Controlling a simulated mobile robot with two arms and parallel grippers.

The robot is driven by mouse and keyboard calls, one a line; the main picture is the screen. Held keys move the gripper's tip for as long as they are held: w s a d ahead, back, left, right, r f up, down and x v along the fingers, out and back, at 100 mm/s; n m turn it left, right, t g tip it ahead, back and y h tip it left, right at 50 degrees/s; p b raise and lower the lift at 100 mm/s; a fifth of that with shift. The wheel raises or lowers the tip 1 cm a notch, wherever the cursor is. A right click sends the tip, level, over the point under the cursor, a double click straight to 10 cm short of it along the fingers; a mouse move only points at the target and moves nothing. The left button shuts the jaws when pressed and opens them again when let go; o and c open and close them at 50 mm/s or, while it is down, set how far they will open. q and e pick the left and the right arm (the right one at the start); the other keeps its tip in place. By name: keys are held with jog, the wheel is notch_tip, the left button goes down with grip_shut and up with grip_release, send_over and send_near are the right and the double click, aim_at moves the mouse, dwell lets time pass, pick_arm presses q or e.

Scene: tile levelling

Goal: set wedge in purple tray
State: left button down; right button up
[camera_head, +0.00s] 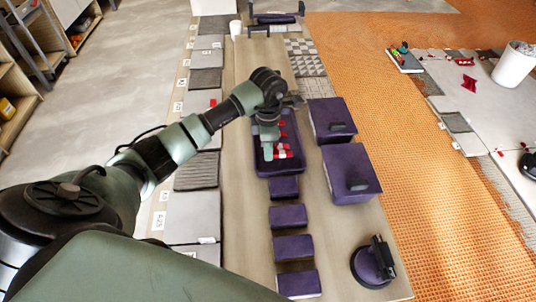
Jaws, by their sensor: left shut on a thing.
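The purple tray (262,167) lies on the long wooden board, near the middle of the camera_head view. Several red and white wedges (284,154) lie in it. My left gripper (267,151) reaches in from the left and points down over the tray. It is shut on a wedge, which is mostly hidden by the fingers and hard to tell from the wedges beside it. Whether the held wedge touches the tray floor cannot be told. My right gripper is not in view.
Two purple boxes (349,172) stand right of the tray. Several small purple blocks (289,216) line up in front of it, with a purple suction cup (371,266) at the lower right. Sample tiles (196,172) run along the left. Orange mesh flooring (440,190) lies to the right.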

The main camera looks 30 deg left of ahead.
pick_arm(q)
notch_tip(320, 180, down, 3)
jog(key=shift+r, duration=0.15)
jog(key=shift+f, duration=0.25)
jog(key=c, duration=1.3)
grip_release()
